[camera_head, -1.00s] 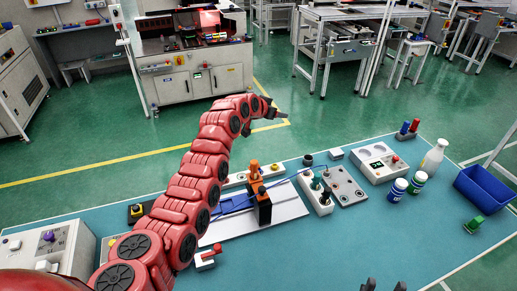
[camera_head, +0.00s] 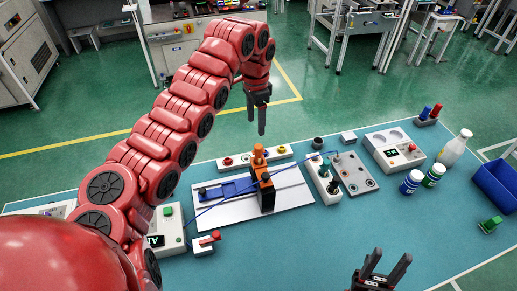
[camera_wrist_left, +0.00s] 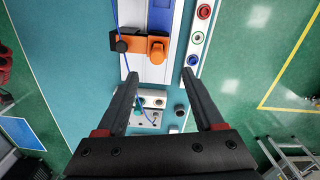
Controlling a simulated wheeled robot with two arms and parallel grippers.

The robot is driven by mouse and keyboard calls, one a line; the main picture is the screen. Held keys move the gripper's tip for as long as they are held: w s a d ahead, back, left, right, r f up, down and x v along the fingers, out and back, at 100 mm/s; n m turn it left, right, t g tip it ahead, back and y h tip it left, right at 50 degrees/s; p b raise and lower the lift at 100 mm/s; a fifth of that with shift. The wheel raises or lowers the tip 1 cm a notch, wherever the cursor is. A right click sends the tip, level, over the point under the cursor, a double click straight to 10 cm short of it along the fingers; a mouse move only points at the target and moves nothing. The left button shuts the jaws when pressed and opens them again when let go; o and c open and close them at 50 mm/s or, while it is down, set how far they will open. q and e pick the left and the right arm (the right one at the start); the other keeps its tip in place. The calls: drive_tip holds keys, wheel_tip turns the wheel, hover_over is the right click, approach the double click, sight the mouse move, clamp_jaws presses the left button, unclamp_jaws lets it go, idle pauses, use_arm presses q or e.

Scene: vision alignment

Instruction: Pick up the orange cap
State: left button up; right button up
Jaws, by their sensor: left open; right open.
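The orange cap (camera_head: 258,156) stands upright on top of an orange and black fixture (camera_head: 266,192), which is on a pale plate (camera_head: 291,200) in the middle of the table. In the left wrist view the cap (camera_wrist_left: 157,51) shows from above, just beyond and roughly between my fingertips. My left gripper (camera_head: 257,127) points down, open and empty, higher in the picture than the cap and apart from it. It also frames the left wrist view (camera_wrist_left: 160,77). My right gripper (camera_head: 391,257) is open and empty at the bottom edge, far from the cap.
A strip with coloured buttons (camera_head: 281,153) lies behind the fixture. A blue cable (camera_head: 215,197) runs across the plate. A terminal block (camera_head: 324,180), a control box (camera_head: 394,150), bottles (camera_head: 455,148) and a blue bin (camera_head: 497,188) stand to the right.

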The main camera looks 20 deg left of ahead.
use_arm(q)
drive_tip(key=p, duration=0.1)
hover_over(259, 146)
drive_tip(key=f, duration=0.2)
drive_tip(key=a+f, duration=0.1)
drive_tip(key=f, duration=0.1)
drive_tip(key=shift+f, duration=0.3)
drive_tip(key=f+p, duration=0.1)
drive_tip(key=f, duration=0.1)
drive_tip(key=d+f+p, duration=0.1)
drive_tip(key=f+p, duration=0.1)
drive_tip(key=shift+f+p, duration=0.2)
drive_tip(key=shift+p, duration=0.1)
drive_tip(key=shift+a+f, duration=0.1)
drive_tip(key=shift+f, duration=0.35)
clamp_jaws()
